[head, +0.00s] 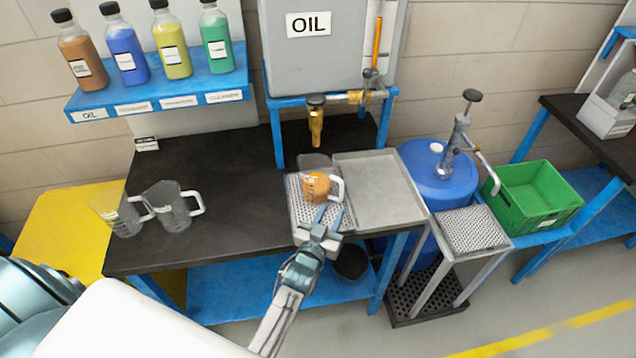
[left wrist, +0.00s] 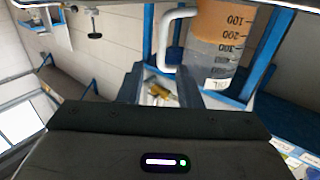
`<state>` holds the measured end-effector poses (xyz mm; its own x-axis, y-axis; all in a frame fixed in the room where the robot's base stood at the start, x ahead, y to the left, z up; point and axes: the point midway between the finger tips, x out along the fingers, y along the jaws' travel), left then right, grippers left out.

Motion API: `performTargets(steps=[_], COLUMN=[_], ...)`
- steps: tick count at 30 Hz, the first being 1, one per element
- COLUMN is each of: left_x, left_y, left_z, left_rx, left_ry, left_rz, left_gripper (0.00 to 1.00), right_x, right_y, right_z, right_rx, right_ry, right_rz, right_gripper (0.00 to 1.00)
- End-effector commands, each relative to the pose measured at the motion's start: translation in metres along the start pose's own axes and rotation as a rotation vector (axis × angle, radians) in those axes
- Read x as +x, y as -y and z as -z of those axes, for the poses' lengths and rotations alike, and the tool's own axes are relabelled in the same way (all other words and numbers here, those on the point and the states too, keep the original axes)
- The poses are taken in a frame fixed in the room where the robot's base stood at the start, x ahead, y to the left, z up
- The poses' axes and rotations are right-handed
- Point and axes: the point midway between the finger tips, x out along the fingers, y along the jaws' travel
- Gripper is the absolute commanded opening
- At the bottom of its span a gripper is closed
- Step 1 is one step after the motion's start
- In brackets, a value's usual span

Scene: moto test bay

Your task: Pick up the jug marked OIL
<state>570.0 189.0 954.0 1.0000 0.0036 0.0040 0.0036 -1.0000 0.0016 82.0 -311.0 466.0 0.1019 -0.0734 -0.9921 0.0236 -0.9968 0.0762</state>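A clear jug (head: 316,187) with amber liquid and a white handle on its right stands on a perforated drip tray (head: 299,217) under the brass tap. In the left wrist view the jug (left wrist: 222,50) appears upside down, with a scale and a small label that seems to read OIL. My left gripper (head: 328,214) is at the near side of the jug, close to its handle. Its fingers are apart, and I see no grip on the handle (left wrist: 170,38). My right gripper is not in view.
Two empty jugs (head: 121,218) (head: 174,208) stand at the left of the black bench (head: 232,205). A flat metal tray (head: 375,185), a blue drum (head: 425,160) and a green crate (head: 540,193) are to the right.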

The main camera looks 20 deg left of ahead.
Motion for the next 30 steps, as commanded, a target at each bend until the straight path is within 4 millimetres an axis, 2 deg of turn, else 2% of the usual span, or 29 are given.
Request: performTargets(steps=[4, 11, 21, 30], left_x=[0.025, 0.044, 0.088, 0.093], left_y=[0.001, 0.001, 0.002, 0.003], left_z=[-0.002, -0.002, -0.002, -0.001], left_rx=[0.002, 0.002, 0.002, 0.002], left_ry=[-0.002, 0.001, 0.002, 0.004], left_rz=[0.0, 0.0, 0.0, 0.0], left_gripper=[0.32, 0.32, 0.32, 0.32], right_x=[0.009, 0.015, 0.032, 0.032], right_y=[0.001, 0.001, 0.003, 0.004], right_z=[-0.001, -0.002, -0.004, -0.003], right_rx=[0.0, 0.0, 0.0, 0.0], right_ry=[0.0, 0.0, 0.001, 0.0], right_rz=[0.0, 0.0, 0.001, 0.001], right_gripper=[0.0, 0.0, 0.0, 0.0])
